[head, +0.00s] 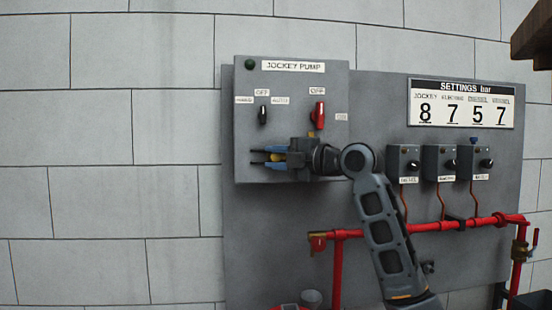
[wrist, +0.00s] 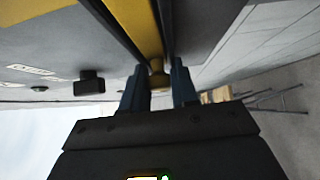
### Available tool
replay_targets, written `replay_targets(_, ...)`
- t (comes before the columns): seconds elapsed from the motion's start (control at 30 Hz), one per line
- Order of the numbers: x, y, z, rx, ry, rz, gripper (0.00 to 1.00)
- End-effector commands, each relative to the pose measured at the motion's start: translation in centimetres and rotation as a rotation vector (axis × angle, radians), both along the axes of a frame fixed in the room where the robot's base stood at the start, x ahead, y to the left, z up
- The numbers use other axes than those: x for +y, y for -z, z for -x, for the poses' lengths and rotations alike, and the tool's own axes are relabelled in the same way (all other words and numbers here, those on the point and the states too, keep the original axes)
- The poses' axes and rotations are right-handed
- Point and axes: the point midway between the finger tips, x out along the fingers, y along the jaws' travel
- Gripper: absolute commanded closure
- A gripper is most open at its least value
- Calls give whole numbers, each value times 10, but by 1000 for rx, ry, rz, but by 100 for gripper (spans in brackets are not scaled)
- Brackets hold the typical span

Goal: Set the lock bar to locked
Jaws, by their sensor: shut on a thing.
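A yellow bar, which I take to be the lock bar (wrist: 138,18), runs down from the top of the wrist view to a rounded end between my fingers. My gripper (wrist: 160,78) is shut on that end, with one blue finger on each side. In the head view my gripper (head: 268,157) points left, in front of the lower part of the jockey pump panel (head: 290,88).
A black selector (head: 263,115) and a red handle (head: 318,115) stick out above my gripper. Several dark boxes with knobs (head: 437,162) and red pipes (head: 440,226) are to the right. The settings sign (head: 462,103) hangs above them. Bare block wall (head: 110,180) lies left.

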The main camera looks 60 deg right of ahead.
Motion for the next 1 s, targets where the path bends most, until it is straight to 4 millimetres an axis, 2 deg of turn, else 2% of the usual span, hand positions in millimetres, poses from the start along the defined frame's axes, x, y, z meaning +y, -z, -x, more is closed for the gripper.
replay_targets(0.17,-7,3,6,1,3,-1,100)
replay_targets(0.43,-28,3,32,1,2,0,100)
replay_targets(0.7,-30,1,35,2,3,-2,100)
replay_targets(0.73,-30,1,35,2,3,-2,70)
replay_targets(1.0,-29,1,34,1,1,-1,47)
